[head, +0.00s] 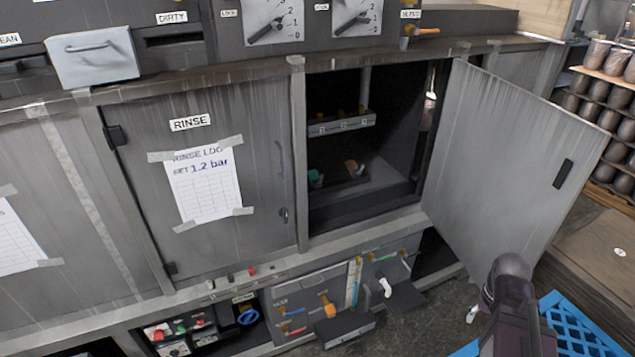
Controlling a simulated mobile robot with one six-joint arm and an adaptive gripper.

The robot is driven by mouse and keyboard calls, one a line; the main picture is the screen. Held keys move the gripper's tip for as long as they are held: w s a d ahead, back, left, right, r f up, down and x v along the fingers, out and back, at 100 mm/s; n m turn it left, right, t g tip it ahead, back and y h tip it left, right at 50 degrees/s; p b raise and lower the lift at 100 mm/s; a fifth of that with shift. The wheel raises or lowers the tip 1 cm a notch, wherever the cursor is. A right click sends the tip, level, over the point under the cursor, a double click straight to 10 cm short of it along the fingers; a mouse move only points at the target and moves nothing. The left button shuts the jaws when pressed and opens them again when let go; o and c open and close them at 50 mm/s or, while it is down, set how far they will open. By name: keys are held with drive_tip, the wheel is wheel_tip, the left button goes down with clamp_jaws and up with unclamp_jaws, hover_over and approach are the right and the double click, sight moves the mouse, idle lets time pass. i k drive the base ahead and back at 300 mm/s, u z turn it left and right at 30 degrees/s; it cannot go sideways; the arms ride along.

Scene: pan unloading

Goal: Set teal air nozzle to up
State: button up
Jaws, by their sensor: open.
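A small teal part (315,178), which looks like the teal air nozzle, is inside the open dark compartment of the grey cabinet, low at its left side. It is partly in shadow and partly cut off by the door frame, so I cannot tell which way it points. A tan-orange part (352,168) is to its right. My dark arm shows at the lower right, in front of the cabinet. I cannot make out my gripper's fingers.
The compartment's grey door (500,160) stands open to the right. The RINSE door (255,200) is shut. A bar with yellow fittings (341,124) hangs inside the compartment. Below are valve panels (305,308) and a grey shelf (345,328). A blue crate (585,335) is at lower right.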

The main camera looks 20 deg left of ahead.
sight(316, 181)
drive_tip(key=u, duration=0.9)
drive_tip(key=k, duration=0.95)
drive_tip(key=z, duration=0.05)
drive_tip(key=i, duration=0.8)
drive_tip(key=u, duration=0.05)
